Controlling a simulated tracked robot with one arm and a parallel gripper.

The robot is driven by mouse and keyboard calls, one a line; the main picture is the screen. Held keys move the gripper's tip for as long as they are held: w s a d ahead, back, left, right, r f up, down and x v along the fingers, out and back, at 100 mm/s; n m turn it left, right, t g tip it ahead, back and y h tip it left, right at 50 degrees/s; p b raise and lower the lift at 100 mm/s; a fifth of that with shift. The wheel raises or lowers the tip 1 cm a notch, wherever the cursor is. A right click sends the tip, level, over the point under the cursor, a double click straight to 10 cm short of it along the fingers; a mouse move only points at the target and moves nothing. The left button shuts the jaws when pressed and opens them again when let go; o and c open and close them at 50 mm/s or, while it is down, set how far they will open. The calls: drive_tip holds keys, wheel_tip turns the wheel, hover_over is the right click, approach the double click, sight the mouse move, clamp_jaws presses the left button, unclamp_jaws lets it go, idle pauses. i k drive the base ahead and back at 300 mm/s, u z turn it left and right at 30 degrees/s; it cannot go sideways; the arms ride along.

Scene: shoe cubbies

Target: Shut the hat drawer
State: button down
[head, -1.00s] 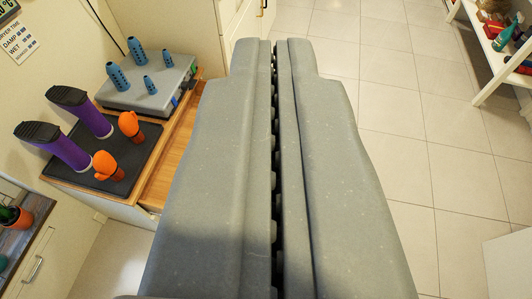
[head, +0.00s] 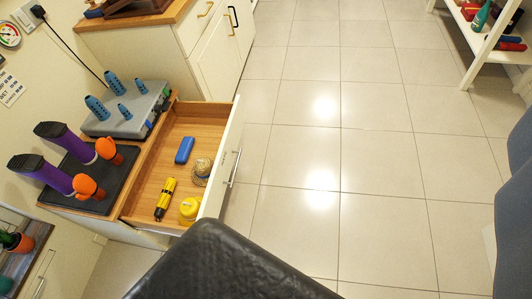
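The drawer (head: 152,205) is pulled out from the wooden-topped cabinet. Its white front (head: 232,150) and metal bar handle (head: 234,169) face the open floor. Inside lie a small straw-coloured hat (head: 202,170), a yellow cap-like thing (head: 189,208), a yellow-and-black torch-like thing (head: 165,200) and a blue case (head: 184,150).
A dark rounded shape, probably mine, covers the bottom centre near the drawer's front corner. Purple boots (head: 65,142) and orange gloves (head: 88,188) stand on a black mat above the drawer. White cupboards (head: 215,50) stand behind. Tiled floor (head: 330,130) right of the drawer is clear.

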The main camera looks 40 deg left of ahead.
sight(217, 127)
drive_tip(key=z, duration=1.3)
drive_tip(key=k, duration=0.85)
drive_tip(key=u, duration=2.1)
drive_tip(key=i, duration=1)
drive_tip(key=z, duration=0.05)
